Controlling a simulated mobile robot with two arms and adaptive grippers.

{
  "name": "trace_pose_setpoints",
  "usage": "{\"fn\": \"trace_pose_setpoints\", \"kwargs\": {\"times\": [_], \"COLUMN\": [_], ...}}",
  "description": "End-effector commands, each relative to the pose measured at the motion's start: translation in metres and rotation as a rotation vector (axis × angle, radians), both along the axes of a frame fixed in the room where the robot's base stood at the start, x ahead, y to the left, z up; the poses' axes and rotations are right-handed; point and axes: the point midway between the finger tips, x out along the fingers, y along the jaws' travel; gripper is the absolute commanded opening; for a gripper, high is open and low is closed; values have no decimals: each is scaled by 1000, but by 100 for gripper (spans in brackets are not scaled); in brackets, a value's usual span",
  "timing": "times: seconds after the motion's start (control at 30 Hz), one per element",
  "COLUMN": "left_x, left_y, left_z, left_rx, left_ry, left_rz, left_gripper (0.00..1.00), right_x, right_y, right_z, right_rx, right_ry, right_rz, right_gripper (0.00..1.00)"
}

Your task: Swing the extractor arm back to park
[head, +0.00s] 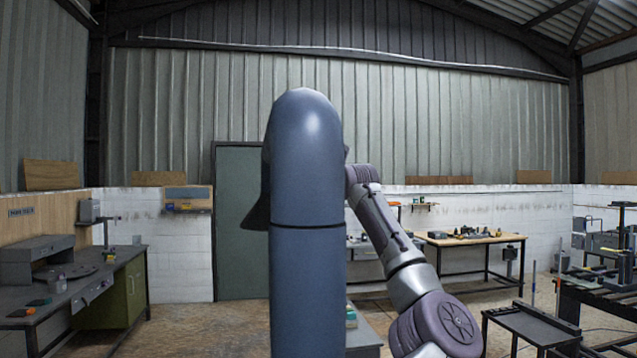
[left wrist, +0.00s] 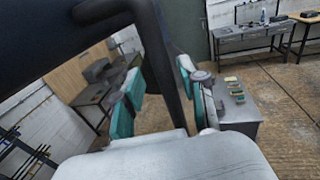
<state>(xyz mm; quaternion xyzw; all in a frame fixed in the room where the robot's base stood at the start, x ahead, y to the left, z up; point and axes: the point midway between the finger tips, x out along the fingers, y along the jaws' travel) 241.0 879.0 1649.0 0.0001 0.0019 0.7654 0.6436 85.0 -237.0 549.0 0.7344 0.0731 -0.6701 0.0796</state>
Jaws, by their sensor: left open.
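The extractor arm (head: 307,210) is a thick blue-grey tube standing upright, close in front of me in the middle of the head view. Part of its dark hood (head: 256,207) shows at the tube's left side. In the left wrist view the dark hood (left wrist: 40,45) fills the upper left. A dark bent handle bar (left wrist: 160,60) runs down from it. My left gripper (left wrist: 155,95) is open, with teal pads on either side of the bar; I cannot tell if they touch it. In the head view the tube hides any gripper; one arm of mine passes behind it.
A workbench with a green cabinet (head: 125,298) stands at the left. A wooden-topped table (head: 470,240) stands at the back right, and dark metal racks (head: 600,290) at the far right. A grey cabinet top with small coloured items (left wrist: 240,112) shows in the left wrist view.

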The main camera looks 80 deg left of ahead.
Motion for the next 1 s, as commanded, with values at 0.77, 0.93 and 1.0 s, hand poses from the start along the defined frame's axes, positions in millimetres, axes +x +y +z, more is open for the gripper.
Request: {"fn": "trace_pose_setpoints", "kwargs": {"times": [0.77, 0.93, 1.0], "left_x": [18, 18, 18], "left_y": [-116, -119, -119], "left_z": [0, 0, 0], "left_rx": [-1, -2, -2], "left_ry": [-1, 0, 0], "left_rz": [1, 2, 2], "left_gripper": [41, 41, 41], "right_x": [0, 0, 0], "right_y": [2, 2, 2], "right_z": [0, 0, 0], "right_rx": [2, 2, 2], "right_ry": [-1, -1, -1], "right_rz": [-1, -1, -1], "right_gripper": [83, 83, 83]}}
